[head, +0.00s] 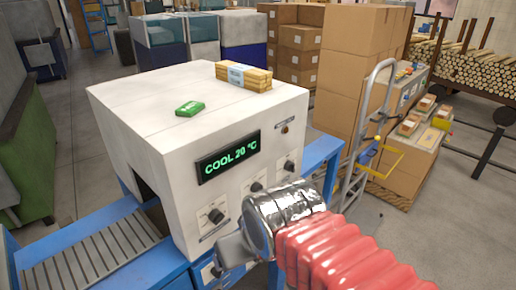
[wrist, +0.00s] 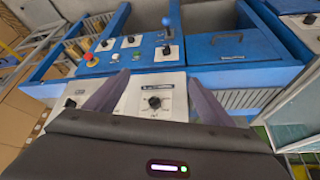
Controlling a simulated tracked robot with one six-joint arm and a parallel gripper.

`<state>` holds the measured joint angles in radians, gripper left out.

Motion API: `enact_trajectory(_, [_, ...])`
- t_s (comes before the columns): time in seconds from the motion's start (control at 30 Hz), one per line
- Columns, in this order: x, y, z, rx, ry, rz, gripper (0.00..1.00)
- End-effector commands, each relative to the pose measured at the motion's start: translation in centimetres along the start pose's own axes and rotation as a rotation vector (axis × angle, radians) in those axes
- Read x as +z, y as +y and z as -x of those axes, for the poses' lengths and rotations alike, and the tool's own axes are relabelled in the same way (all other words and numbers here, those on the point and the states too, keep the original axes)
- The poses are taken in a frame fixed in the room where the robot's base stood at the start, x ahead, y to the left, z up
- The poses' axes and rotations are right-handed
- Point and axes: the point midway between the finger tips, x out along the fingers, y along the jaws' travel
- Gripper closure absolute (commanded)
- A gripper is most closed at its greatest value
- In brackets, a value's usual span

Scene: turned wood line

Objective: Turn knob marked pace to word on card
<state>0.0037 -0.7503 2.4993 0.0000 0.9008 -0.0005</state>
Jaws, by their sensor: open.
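A white machine (head: 160,130) has a green-lit display (head: 228,157) reading "COOL 20 °C". Its front carries a row of dark knobs: a near one (head: 216,215), a middle one (head: 256,187) and a far one (head: 289,165). Their labels are too small to read. In the wrist view, my gripper (wrist: 157,80) is open and empty, its fingers either side of a black knob (wrist: 154,102) on a white panel. That knob's label is unreadable, and I cannot tell if it is touched. A small green block (head: 190,108) with pale lettering lies on the machine. I cannot make out a card.
A strapped bundle of wood (head: 243,76) lies on the machine top. A roller conveyor (head: 85,265) runs at the lower left. Stacked cartons (head: 360,70) and a hand truck (head: 365,125) stand right. The wrist view shows a red button (wrist: 88,57) and a blue-knobbed lever (wrist: 166,22).

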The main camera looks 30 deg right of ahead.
Motion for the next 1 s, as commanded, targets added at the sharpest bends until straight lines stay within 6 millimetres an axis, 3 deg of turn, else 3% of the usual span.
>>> enact_trajectory(0.17, [0.2, 1.5, -0.5, 0.025, -0.018, -0.047, 0.37])
enact_trajectory(0.4, [1.4, 5.9, -3.3, 0.084, -0.133, -0.194, 0.54])
enact_trajectory(0.7, [3.3, 10.0, -6.8, 0.066, -0.281, -0.461, 0.54])
enact_trajectory(1.0, [5.1, 12.4, -9.8, -0.038, -0.407, -0.753, 0.54])
